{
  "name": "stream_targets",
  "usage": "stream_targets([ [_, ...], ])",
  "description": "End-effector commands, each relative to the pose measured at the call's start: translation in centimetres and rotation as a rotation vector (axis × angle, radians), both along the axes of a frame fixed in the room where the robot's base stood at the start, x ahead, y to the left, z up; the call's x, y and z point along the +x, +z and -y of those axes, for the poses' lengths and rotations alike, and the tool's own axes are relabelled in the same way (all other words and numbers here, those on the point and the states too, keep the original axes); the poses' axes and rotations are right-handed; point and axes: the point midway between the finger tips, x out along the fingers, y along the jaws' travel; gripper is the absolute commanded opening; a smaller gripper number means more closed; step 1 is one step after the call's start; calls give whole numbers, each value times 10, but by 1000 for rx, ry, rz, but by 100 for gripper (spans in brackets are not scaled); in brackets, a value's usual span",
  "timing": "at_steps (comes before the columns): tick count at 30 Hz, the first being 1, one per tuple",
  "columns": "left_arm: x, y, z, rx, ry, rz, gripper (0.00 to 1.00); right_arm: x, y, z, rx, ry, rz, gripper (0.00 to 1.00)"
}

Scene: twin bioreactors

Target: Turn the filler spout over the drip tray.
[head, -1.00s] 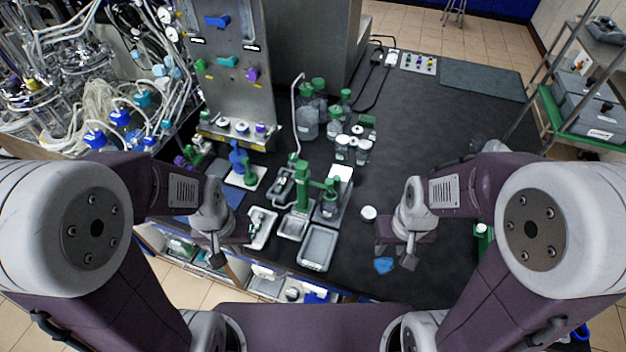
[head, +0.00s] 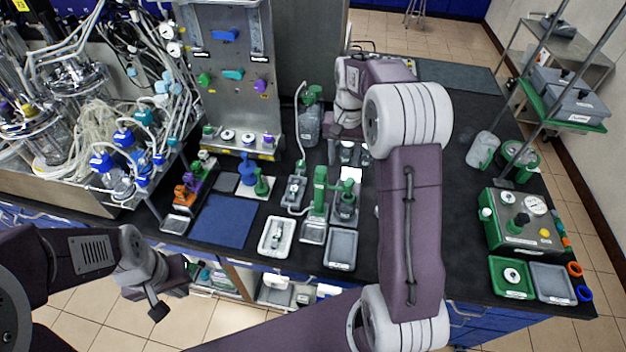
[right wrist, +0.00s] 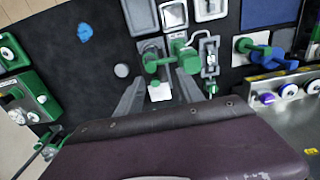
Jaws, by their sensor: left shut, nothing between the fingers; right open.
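The filler has a green post (head: 319,188), also seen in the right wrist view (right wrist: 188,62). Its green spout (right wrist: 150,64) reaches sideways from the post, over the grey stand beside it rather than over the drip tray (head: 313,234). The small drip tray sits in front of the post and also shows in the right wrist view (right wrist: 174,16). My right gripper (right wrist: 160,78) is open, its fingers apart and pointing towards the spout; contact cannot be told. In the head view my arm partly hides it. My left gripper (head: 156,308) is shut and empty, off the bench's front edge.
A larger grey tray (head: 340,262) and a white tray (head: 265,248) flank the drip tray. A bottle with a green cap (head: 309,125) stands behind the filler. A green console (head: 522,218) is at the right. A blue mat (head: 222,222) lies left.

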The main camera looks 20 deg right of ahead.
Motion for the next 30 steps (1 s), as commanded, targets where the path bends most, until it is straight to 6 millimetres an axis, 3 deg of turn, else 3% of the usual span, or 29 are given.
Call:
stream_targets([
  [7, 0, 2, 0, 0, -1, 0, 0, -3, -13, 5, 2, -12, -8, 44],
  [15, 0, 8, 0, 0, 0, 0, 0, -4, -67, 5, 3, -10, -9, 44],
  [19, 0, 11, 0, 0, 0, 0, 0, -3, -85, 5, 2, -10, -7, 44],
  [29, 0, 11, 0, 0, 0, 0, 0, -3, -93, 6, 1, -10, -4, 44],
  [30, 0, 11, 0, 0, 0, 0, 0, -3, -93, 6, 1, -10, -4, 36],
])
